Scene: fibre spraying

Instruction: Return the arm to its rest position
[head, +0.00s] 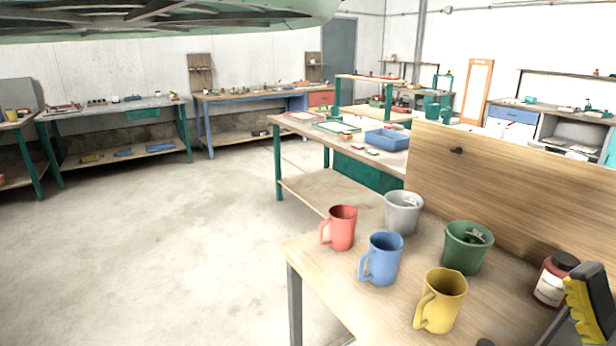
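My gripper and arm do not show in the head view, so I cannot see their pose or whether anything is held. The near wooden table (330,272) carries a red mug (342,229), a blue mug (383,260) and a yellow mug (442,302), all upright. A grey bucket (403,215) and a green bucket (466,250) stand behind them, with dark contents in the green one.
A red jar with a black lid (552,284) stands at the table's right. A yellow and black object (588,310), cut off by the frame, is beside it. A wooden backboard (520,190) rises behind. Open concrete floor (150,255) lies left; cluttered workbenches line the walls.

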